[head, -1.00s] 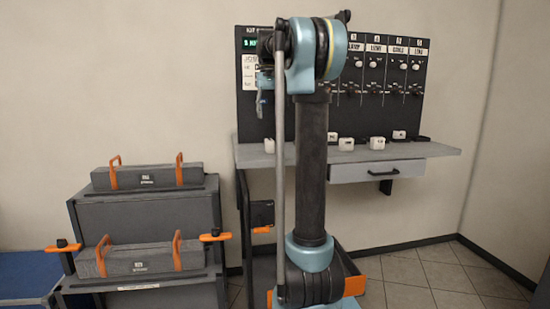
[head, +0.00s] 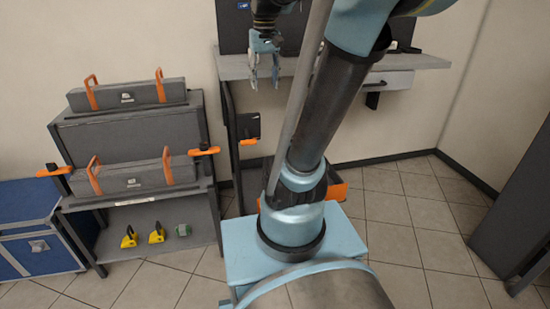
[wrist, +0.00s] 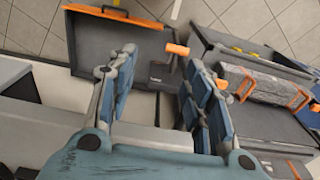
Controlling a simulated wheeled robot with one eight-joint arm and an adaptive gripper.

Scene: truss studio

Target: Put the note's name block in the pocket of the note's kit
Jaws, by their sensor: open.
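My gripper (head: 264,80) hangs open and empty at the bench's front edge, fingers pointing down. The wrist view shows its two spread fingers (wrist: 160,95) with nothing between them. Two long grey cases with orange handles are on the rack at left, an upper one (head: 128,96) and a lower one (head: 135,181). Their labels are too small to read, and I cannot tell which is the note's kit. No name block, pocket or readable note shows now. My arm covers much of the bench (head: 232,67), and the board above is mostly cut off.
The dark rack (head: 130,135) stands left of the bench, with orange clamps (head: 205,151) at its sides. Yellow tools (head: 156,234) lie on its low shelf. A blue chest (head: 35,235) is at far left. An orange-edged tray (wrist: 110,45) is below my gripper.

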